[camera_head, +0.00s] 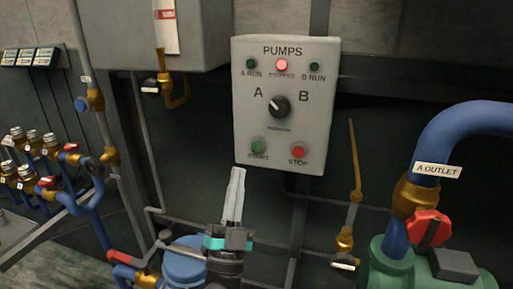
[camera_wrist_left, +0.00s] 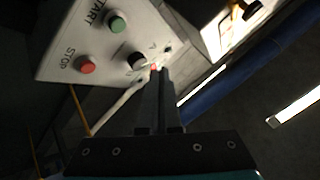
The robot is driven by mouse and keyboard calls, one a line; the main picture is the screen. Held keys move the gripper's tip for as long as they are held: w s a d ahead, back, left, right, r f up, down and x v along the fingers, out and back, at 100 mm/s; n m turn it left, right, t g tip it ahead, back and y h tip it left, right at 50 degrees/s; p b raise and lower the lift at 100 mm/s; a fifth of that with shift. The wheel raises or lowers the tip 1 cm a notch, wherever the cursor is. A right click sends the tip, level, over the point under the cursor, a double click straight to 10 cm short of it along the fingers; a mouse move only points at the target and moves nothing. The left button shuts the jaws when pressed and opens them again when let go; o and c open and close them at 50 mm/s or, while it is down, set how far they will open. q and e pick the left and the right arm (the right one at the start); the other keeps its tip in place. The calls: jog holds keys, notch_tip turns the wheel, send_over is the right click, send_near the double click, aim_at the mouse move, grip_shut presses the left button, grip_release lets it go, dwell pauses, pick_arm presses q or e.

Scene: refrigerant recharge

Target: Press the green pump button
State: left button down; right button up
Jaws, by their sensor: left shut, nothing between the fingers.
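The grey PUMPS panel (camera_head: 284,185) hangs on the wall in the head view. Its green START button (camera_head: 258,146) is at the lower left, with the red STOP button (camera_head: 298,152) to its right. A black A/B selector knob (camera_head: 279,106) sits above them. The red STOPPED lamp (camera_head: 281,65) is lit between two dark green run lamps. My left gripper (camera_head: 238,172) is shut and empty, its fingertips just below and left of the START button. In the left wrist view the shut fingers (camera_wrist_left: 158,75) point past the START button (camera_wrist_left: 118,24). My right gripper is not in view.
A blue pipe labelled A OUTLET (camera_head: 437,171) with a red-handled valve (camera_head: 427,229) stands at the right. A thin brass pipe (camera_head: 354,165) rises right of the panel. Valves and blue pipes (camera_head: 85,205) crowd the left. A grey box (camera_head: 150,32) is at the upper left.

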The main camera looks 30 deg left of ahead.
aim_at(257, 145)
pick_arm(q)
jog(key=w+b, duration=0.1)
jog(key=w, duration=0.1)
jog(key=w+a+b, duration=0.1)
jog(key=w, duration=0.2)
jog(key=w+a+b, duration=0.1)
jog(key=w, duration=0.2)
jog(key=shift+w, duration=0.1)
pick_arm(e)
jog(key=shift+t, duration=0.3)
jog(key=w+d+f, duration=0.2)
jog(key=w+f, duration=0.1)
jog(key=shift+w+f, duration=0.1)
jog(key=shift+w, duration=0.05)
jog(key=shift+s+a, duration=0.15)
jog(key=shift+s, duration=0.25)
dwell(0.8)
pick_arm(q)
jog(key=shift+w+a, duration=0.1)
jog(key=shift+w, duration=0.3)
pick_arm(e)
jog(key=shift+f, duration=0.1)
